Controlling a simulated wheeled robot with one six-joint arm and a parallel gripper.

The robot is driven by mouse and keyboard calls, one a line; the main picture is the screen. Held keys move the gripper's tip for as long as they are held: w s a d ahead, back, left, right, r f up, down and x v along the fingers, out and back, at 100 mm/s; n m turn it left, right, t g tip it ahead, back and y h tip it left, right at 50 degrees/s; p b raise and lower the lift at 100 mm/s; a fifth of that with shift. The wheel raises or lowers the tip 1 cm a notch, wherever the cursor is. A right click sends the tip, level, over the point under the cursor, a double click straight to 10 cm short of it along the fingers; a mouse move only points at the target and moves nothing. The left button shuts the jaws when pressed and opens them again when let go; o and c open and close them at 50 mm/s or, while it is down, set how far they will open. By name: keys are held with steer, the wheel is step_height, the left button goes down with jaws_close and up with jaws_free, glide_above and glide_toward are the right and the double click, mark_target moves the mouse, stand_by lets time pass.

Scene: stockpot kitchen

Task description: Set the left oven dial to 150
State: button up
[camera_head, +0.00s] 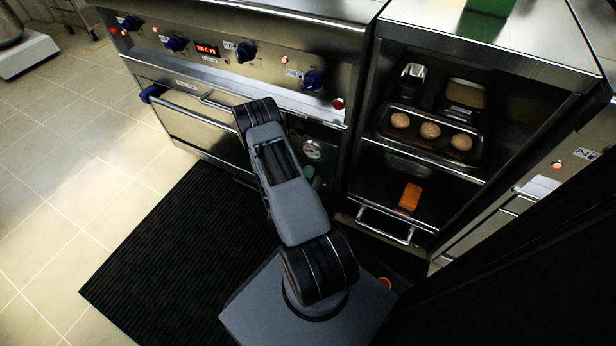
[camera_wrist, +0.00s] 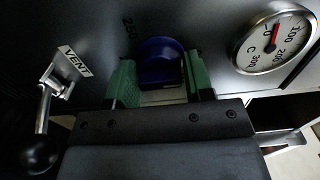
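A round blue dial (camera_wrist: 161,62) sits on the dark panel in the wrist view, with the mark "250" beside its upper left. My gripper (camera_wrist: 160,80) has its two green fingers on either side of this dial, close to its edges. I cannot tell whether they press on it. The dial's pointer and setting do not show. In the head view my arm hides the dial, and only a little green of my gripper (camera_head: 309,173) shows below the gauge.
A round temperature gauge (camera_wrist: 274,43) is right of the dial. A vent lever (camera_wrist: 42,125) with a black ball is on the left. Blue knobs (camera_head: 246,51) line the upper panel. A tray (camera_head: 428,144) with round brown items and an orange block (camera_head: 410,197) occupy shelves at right.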

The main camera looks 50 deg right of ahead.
steer(key=c, duration=0.5)
steer(key=shift+m, duration=0.3)
steer(key=m+p, duration=0.1)
steer(key=m, duration=0.3)
steer(key=shift+m, duration=0.4)
steer(key=m, duration=0.6)
steer(key=shift+p, duration=0.3)
steer(key=m, duration=0.6)
steer(key=shift+m, duration=0.4)
steer(key=m, duration=0.5)
steer(key=shift+m, duration=0.4)
